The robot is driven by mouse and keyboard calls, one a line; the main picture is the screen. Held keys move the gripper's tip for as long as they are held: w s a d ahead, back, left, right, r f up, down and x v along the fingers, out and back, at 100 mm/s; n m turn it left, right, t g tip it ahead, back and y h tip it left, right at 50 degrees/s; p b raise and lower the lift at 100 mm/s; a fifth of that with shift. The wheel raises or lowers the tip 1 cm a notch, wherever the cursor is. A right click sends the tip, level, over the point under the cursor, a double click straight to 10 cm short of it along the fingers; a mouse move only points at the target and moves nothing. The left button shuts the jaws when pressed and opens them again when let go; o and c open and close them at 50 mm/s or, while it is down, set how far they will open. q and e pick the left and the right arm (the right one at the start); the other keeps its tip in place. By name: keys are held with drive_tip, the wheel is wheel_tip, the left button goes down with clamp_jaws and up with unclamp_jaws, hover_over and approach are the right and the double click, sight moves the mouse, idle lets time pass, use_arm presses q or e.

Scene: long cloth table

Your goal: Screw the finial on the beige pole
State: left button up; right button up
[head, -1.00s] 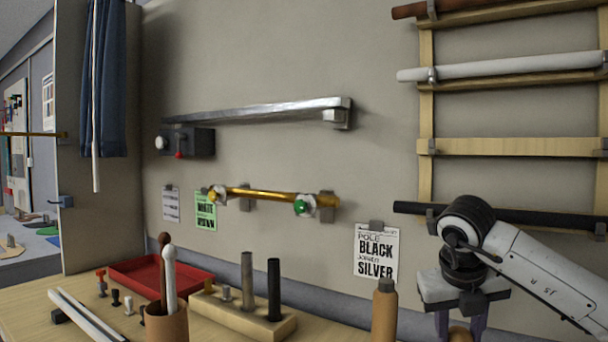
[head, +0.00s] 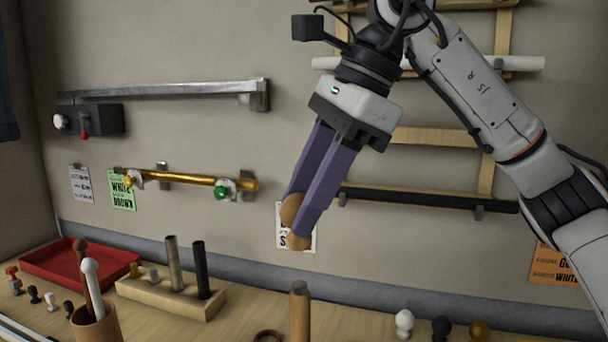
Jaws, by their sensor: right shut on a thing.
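My right gripper (head: 300,213) comes in from the upper right, its purple fingers pointing down and to the left. It is shut on a tan finial (head: 291,209), whose ball shows between the fingers and whose lower end shows below them. A beige pole (head: 300,312) stands upright at the bottom middle, its lower part cut off by the picture edge. In the picture, the finial is above the pole's top, with a gap between them. My left gripper is not in view.
White (head: 404,323), black (head: 441,328) and gold (head: 479,331) finials stand on the table to the right. A wooden block (head: 160,295) holding two short rods, a cup with sticks (head: 97,325) and a red tray (head: 55,268) are on the left. A black pole (head: 425,198) hangs behind my gripper.

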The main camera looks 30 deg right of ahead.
drive_tip(key=shift+s, duration=0.1)
idle(0.4)
drive_tip(key=shift+f+b, duration=1.55)
drive_tip(key=shift+f, duration=0.75)
drive_tip(key=shift+f+b, duration=0.3)
drive_tip(key=shift+r+p, duration=0.2)
drive_tip(key=shift+p, duration=0.1)
drive_tip(key=shift+f+b, duration=0.4)
drive_tip(key=shift+f, duration=0.4)
idle(0.4)
drive_tip(key=o, duration=1.1)
